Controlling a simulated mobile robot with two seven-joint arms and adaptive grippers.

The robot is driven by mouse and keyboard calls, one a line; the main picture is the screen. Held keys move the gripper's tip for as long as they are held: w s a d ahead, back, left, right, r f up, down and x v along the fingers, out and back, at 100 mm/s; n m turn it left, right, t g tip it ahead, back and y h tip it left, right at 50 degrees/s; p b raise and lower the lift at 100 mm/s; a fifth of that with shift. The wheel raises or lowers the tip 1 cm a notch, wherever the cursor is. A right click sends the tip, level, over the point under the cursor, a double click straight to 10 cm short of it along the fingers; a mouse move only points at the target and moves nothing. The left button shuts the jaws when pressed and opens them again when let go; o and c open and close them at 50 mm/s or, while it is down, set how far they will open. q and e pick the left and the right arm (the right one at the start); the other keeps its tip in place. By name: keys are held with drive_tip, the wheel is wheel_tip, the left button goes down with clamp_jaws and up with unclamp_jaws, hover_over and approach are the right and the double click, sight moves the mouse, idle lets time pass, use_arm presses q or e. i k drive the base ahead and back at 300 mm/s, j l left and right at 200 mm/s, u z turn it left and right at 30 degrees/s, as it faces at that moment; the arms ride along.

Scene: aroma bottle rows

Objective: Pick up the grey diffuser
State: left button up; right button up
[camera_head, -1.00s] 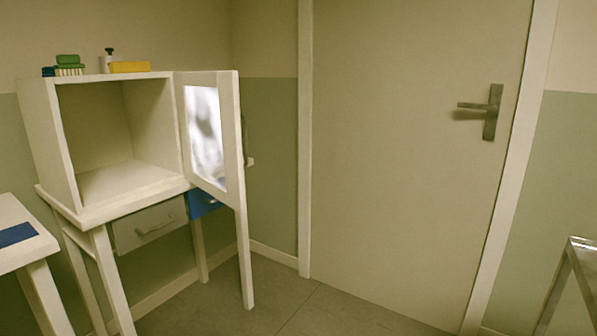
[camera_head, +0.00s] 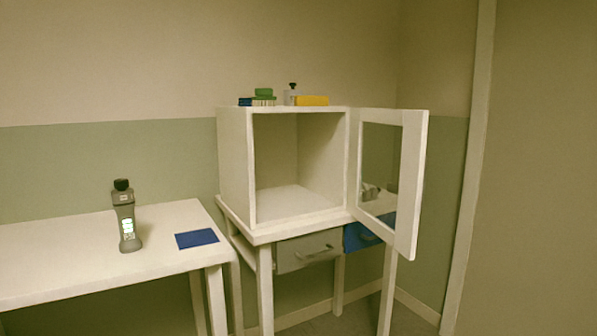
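A grey diffuser (camera_head: 127,216) with a black cap and a pale lit panel on its front stands upright on the white table (camera_head: 60,262) at the left. A blue mat (camera_head: 196,239) lies flat to its right, apart from it. Neither of my grippers shows in the head view, and nothing is seen touching the diffuser.
A white cabinet (camera_head: 234,165) with an empty inside stands right of the table, its framed door (camera_head: 410,185) swung open. Below are a grey drawer (camera_head: 308,251) and a blue drawer (camera_head: 362,236). A yellow block (camera_head: 311,100), a brush and a small bottle (camera_head: 291,95) sit on top.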

sight(123, 203)
drive_tip(key=i+j+u, duration=0.1)
drive_tip(key=u, duration=1.7)
drive_tip(key=i+l+u, duration=0.1)
drive_tip(key=l+u, duration=0.15)
drive_tip(key=l, duration=0.15)
drive_tip(key=i+l+u, duration=0.2)
drive_tip(key=l, duration=0.15)
drive_tip(key=k+l+z, duration=0.1)
drive_tip(key=l+z, duration=0.75)
drive_tip(key=l, duration=0.15)
drive_tip(key=l+z, duration=0.3)
drive_tip(key=l, duration=1.65)
drive_tip(key=i+j, duration=0.1)
drive_tip(key=j, duration=0.65)
drive_tip(key=i+j+z, duration=0.1)
drive_tip(key=j, duration=0.3)
